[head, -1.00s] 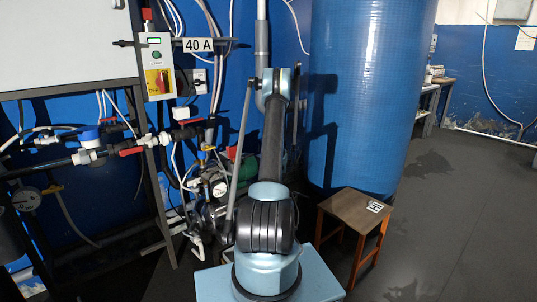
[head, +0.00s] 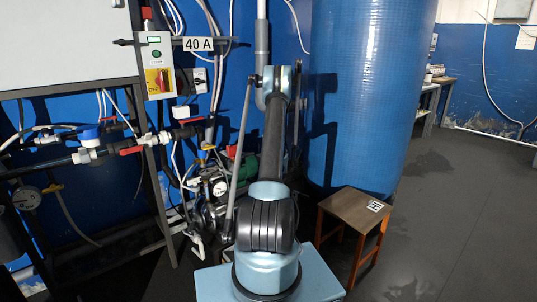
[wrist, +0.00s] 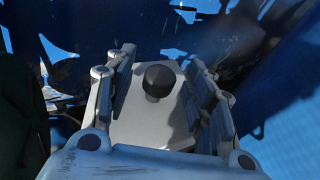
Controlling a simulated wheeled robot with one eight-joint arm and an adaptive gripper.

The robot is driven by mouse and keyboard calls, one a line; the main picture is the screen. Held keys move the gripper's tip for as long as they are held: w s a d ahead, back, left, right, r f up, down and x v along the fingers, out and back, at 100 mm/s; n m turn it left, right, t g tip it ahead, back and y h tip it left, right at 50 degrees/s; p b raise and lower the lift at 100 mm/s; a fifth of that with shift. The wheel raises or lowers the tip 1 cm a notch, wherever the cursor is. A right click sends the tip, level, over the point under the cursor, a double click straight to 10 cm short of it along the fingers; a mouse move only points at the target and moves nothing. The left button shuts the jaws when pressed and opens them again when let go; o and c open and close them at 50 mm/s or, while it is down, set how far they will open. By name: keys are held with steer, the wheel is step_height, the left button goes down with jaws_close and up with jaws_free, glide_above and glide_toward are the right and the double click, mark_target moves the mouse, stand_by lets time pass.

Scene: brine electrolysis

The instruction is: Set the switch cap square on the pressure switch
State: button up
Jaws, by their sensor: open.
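My gripper (wrist: 165,88) is open in the wrist view, with one finger on each side of a pale grey, flat-faced piece (wrist: 130,127). A round black knob (wrist: 158,80) stands on this piece. The piece looks like the switch cap, but I cannot tell whether it sits on the pressure switch, or how squarely. I cannot tell whether the finger pads touch its sides. In the head view my gripper is hidden behind my own arm, and I cannot make out the cap or the pressure switch there.
Pipes with red-handled valves (head: 130,151) and a control box (head: 157,66) are at the left. Gauges and a green pump (head: 246,166) crowd beside my arm. A blue tank (head: 365,90) and a wooden stool (head: 350,208) stand right. The floor at far right is clear.

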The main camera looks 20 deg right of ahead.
steer(key=v, duration=1)
steer(key=shift+s, duration=0.1)
